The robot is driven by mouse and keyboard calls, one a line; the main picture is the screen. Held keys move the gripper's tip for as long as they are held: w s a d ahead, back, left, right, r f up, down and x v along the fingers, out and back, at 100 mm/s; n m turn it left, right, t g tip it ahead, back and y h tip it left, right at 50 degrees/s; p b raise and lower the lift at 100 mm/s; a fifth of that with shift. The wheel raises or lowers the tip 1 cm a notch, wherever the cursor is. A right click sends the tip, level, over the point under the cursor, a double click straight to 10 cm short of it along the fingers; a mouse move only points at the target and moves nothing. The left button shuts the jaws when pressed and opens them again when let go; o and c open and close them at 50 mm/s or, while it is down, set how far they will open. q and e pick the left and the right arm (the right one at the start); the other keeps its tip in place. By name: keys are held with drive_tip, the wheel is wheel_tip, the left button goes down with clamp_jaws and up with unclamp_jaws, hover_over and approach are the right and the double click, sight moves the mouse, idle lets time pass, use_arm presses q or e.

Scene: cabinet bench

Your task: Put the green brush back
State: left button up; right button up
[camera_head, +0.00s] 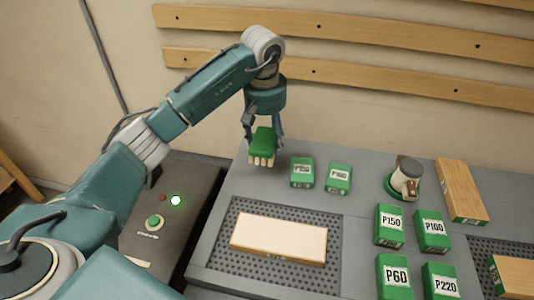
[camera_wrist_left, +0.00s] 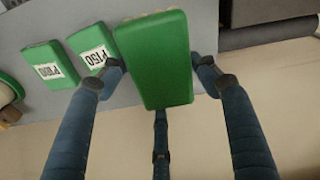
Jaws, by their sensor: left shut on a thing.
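The green brush (camera_head: 263,143) has a green block top and pale bristles facing down. It is over the back left corner of the grey bench. My left gripper (camera_head: 263,132) is shut on the green brush from above. In the left wrist view the brush (camera_wrist_left: 157,60) sits between the dark blue fingers of my left gripper (camera_wrist_left: 160,80). I cannot tell whether the bristles touch the bench. My right gripper is not in view.
Two green labelled blocks (camera_head: 302,172) (camera_head: 339,178) stand just right of the brush. Several more, such as P60 (camera_head: 394,277), stand at the front right. A pale board (camera_head: 279,239) lies on a perforated mat (camera_head: 225,262). A sander (camera_head: 405,178) and wooden block (camera_head: 461,190) are at the right.

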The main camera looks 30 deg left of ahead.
use_arm(q)
wheel_tip(320, 180, down, 3)
drive_tip(key=shift+r, duration=0.2)
drive_tip(key=shift+f, duration=0.6)
wheel_tip(320, 180, down, 3)
drive_tip(key=shift+f+p, duration=0.15)
drive_tip(key=shift+p, duration=0.35)
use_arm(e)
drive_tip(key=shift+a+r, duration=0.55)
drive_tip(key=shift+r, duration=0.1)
use_arm(q)
drive_tip(key=shift+f, duration=0.1)
drive_tip(key=o, duration=1.2)
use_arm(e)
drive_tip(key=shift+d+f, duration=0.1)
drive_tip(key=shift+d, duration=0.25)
